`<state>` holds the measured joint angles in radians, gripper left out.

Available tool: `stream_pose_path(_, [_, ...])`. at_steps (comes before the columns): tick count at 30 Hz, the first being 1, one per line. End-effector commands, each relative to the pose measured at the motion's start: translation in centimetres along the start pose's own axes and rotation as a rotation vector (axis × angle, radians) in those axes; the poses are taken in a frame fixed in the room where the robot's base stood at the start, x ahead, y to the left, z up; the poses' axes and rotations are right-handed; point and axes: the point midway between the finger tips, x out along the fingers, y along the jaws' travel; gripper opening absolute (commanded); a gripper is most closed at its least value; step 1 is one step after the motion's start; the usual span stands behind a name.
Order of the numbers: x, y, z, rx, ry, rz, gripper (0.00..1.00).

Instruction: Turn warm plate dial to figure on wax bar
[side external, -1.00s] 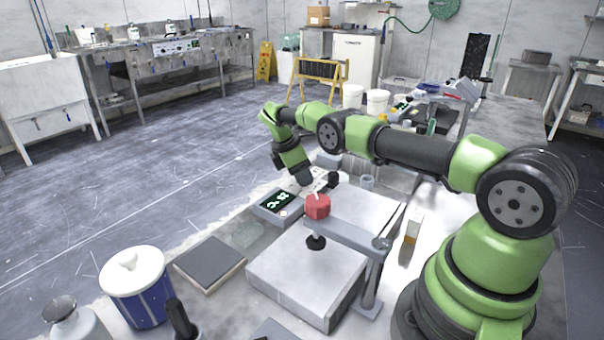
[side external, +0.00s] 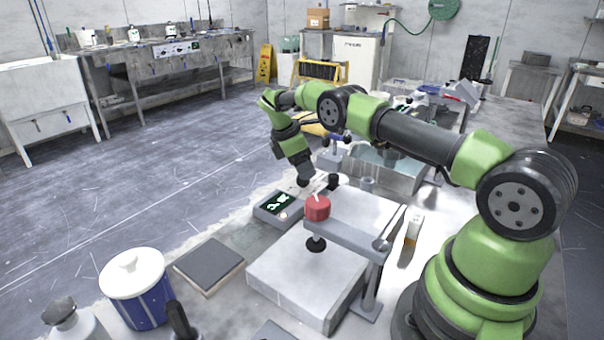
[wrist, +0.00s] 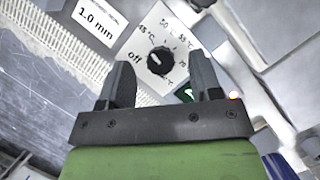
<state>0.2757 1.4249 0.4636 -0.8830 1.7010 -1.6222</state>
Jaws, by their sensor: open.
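In the wrist view, the black dial (wrist: 160,60) sits on a white scale plate (wrist: 172,32) printed with "off" and several temperatures. Its white mark points left, toward "off". My gripper (wrist: 161,66) is open, with one finger on each side of the dial in the picture; I cannot tell whether the fingertips reach down around it. In the side view, my gripper (side external: 310,184) is low beside a small black knob (side external: 333,181). A small upright pale bar with an orange-brown part (side external: 413,231) stands at right; it may be the wax bar, but no figure is readable.
A box with a green display (side external: 279,204) stands left of a grey metal block (side external: 305,275), with a red knob (side external: 317,208) on an arm above. A "1.0 mm" label (wrist: 96,20) shows in the wrist view. A blue tub (side external: 140,290) stands front left.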

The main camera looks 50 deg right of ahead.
Motion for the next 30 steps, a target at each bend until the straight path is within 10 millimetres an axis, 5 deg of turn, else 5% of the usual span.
stream_pose_path(3, [-2.7,0.1,1.1,0.004,0.003,0.006,0.58])
stream_pose_path(10, [-5.7,0.1,2.3,0.003,0.002,0.004,0.58])
stream_pose_path(24, [-6.2,0.0,2.6,0.025,0.01,-0.001,0.58])
stream_pose_path(30, [-5.8,0.1,2.8,0.352,0.135,-0.04,0.58])
